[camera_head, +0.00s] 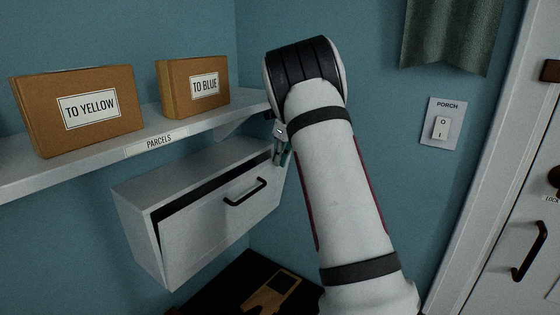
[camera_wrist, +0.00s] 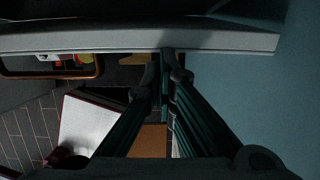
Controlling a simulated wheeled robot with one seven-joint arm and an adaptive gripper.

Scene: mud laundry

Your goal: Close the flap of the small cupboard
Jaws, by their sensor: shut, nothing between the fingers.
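The small white cupboard (camera_head: 140,222) hangs on the blue wall under the shelf in the head view. Its front flap (camera_head: 215,222) has a black handle (camera_head: 246,192). The flap leans out at its top, leaving a dark gap beneath the cupboard's top, so it stands partly open. My gripper (camera_head: 280,158) is by the flap's upper right corner, partly hidden by my arm. In the wrist view my gripper (camera_wrist: 166,62) has its teal fingers together and empty, their tips at a pale horizontal edge. I cannot tell whether they touch the flap.
A white shelf (camera_head: 60,160) above the cupboard carries two cardboard parcels, "TO YELLOW" (camera_head: 88,108) and "TO BLUE" (camera_head: 195,88). A porch switch (camera_head: 441,124) and a white door (camera_head: 515,200) are to the right. A dark surface with a wooden item (camera_head: 272,292) lies below.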

